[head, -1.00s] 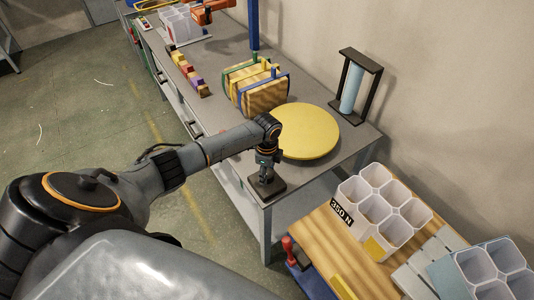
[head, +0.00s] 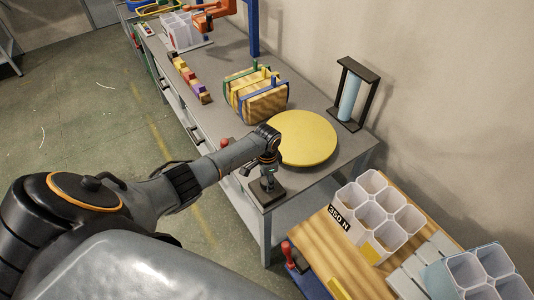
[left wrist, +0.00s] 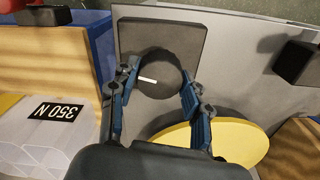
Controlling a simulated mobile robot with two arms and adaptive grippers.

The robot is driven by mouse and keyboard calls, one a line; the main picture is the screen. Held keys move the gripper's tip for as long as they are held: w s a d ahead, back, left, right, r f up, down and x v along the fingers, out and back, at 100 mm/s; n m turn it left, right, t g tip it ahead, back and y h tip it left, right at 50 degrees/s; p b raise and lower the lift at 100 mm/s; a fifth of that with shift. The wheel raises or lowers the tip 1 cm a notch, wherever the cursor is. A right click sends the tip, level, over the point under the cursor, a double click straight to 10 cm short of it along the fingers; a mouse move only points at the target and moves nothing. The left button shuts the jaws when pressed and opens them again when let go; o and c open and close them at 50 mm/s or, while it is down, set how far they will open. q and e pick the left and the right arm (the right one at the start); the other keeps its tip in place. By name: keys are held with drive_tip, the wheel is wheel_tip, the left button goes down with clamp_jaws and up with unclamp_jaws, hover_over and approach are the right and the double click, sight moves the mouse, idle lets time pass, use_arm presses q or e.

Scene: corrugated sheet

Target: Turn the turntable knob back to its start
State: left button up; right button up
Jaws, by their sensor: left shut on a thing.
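The knob (left wrist: 160,66) is a dark round disc with a short white mark, on a dark square base plate (left wrist: 132,32). The base plate (head: 270,197) sits at the near corner of the grey bench. The yellow round turntable (head: 303,138) lies just behind it; part of it also shows in the left wrist view (left wrist: 230,143). My left gripper (left wrist: 160,84) points down with its blue-padded fingers on either side of the knob, shut on it. In the head view my left gripper (head: 267,181) hides most of the knob. My right gripper is not in view.
A wooden block with coloured clamps (head: 262,98) stands behind the turntable. A black frame with a light blue cylinder (head: 352,93) stands to its right. White cell boxes (head: 378,215) stand on a wooden surface at lower right. Coloured blocks (head: 187,78) line the bench's left edge.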

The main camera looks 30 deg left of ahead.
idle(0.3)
use_arm(q)
drive_tip(key=o, duration=1.2)
drive_tip(key=shift+c, duration=0.2)
drive_tip(key=shift+r, duration=0.15)
wheel_tip(320, 180, up, 12)
